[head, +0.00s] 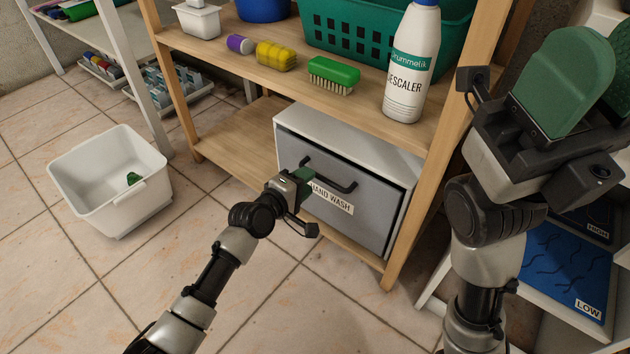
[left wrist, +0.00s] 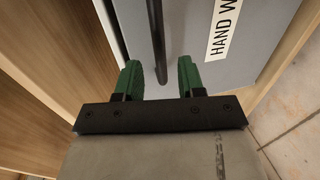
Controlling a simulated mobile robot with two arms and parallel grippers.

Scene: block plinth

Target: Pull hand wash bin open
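The hand wash bin (head: 372,208) is a grey-fronted drawer in a white case, on the low shelf of the wooden rack. Its front looks closed. It carries a black bar handle (head: 330,172) and a "HAND WASH" label (head: 332,198). My left gripper (head: 303,174) is at the left end of the handle. In the left wrist view, its green fingers (left wrist: 160,76) are apart, with the end of the handle (left wrist: 157,40) between them; contact cannot be seen. My right gripper (head: 590,85) is raised at the right, empty, its green fingers apart.
A white descaler bottle (head: 407,85), a green brush (head: 333,71), a yellow brush (head: 276,55) and a green basket (head: 345,38) stand on the shelf above. A white tub (head: 75,192) is on the floor at left. Blue mats (head: 560,265) lie at right. Tiled floor before the bin is clear.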

